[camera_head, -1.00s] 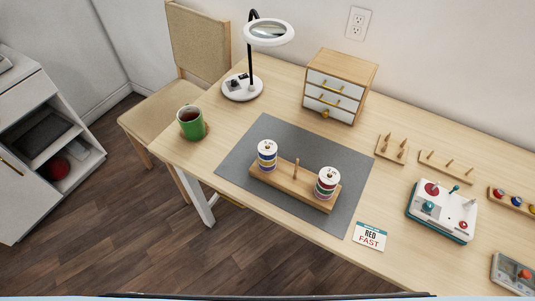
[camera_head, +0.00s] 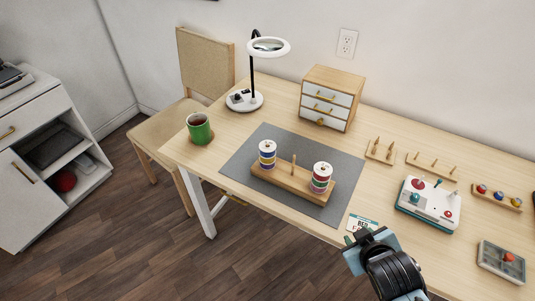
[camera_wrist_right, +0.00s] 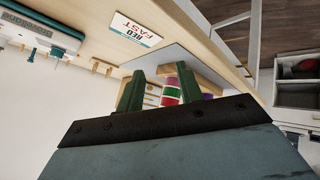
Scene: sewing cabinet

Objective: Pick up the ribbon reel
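Two stacks of ribbon reels stand on the outer pegs of a wooden stand (camera_head: 289,186) on the grey mat (camera_head: 262,138). The middle peg is bare. My right gripper (camera_head: 360,238) is at the table's front edge, by the sign and apart from the stacks. My left gripper is not in view.
The "RED FAST" sign (camera_head: 362,223) is partly hidden by my right gripper. A white device with knobs (camera_head: 429,204) and peg racks (camera_head: 432,166) stand to the right. A green mug (camera_head: 199,130), a magnifier lamp (camera_head: 245,100) and a small drawer cabinet (camera_head: 332,97) stand farther back.

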